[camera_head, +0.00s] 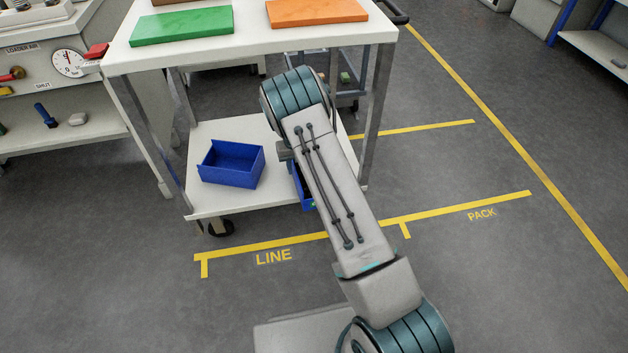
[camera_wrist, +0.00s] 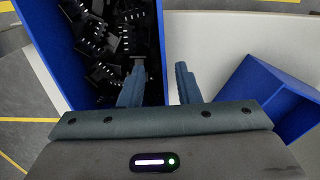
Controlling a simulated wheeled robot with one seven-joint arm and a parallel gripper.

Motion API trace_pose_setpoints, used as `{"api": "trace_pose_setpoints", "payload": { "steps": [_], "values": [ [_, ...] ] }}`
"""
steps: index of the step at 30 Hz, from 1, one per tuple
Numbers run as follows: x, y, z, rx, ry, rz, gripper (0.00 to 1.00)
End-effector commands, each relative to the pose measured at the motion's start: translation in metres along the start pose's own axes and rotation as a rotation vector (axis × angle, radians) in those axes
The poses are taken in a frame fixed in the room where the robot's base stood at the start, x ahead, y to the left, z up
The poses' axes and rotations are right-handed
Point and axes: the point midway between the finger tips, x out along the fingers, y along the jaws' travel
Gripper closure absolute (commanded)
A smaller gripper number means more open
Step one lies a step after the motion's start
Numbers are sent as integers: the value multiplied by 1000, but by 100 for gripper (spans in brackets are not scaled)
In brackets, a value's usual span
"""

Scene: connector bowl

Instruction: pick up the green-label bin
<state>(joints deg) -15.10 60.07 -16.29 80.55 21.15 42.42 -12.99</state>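A blue bin (camera_head: 301,190) on the cart's lower shelf is mostly hidden behind my arm in the head view. A small green patch shows at its lower front. In the wrist view a blue bin (camera_wrist: 52,45) at the left holds many black connectors. My gripper (camera_wrist: 160,67) is open at this bin's right wall. One finger is over the bin's inside and the other is outside, with the wall between them. I cannot tell whether the fingers touch the wall. No label shows in the wrist view.
A second blue bin (camera_head: 230,164) stands to the left on the lower shelf (camera_head: 215,128); it appears empty. The cart's white top (camera_head: 240,50) is above, with a green board (camera_head: 183,26) and an orange board (camera_head: 316,11). Cart legs flank the shelf. The floor in front is clear.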

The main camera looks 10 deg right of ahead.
Motion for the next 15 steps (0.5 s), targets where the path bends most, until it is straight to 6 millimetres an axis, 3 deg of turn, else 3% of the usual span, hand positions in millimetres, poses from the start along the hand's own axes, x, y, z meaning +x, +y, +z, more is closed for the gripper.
{"api": "trace_pose_setpoints", "payload": {
  "steps": [5,15],
  "values": [
    [10,0,1,1,0,1,70],
    [54,-4,2,3,0,1,70]
  ]
}}
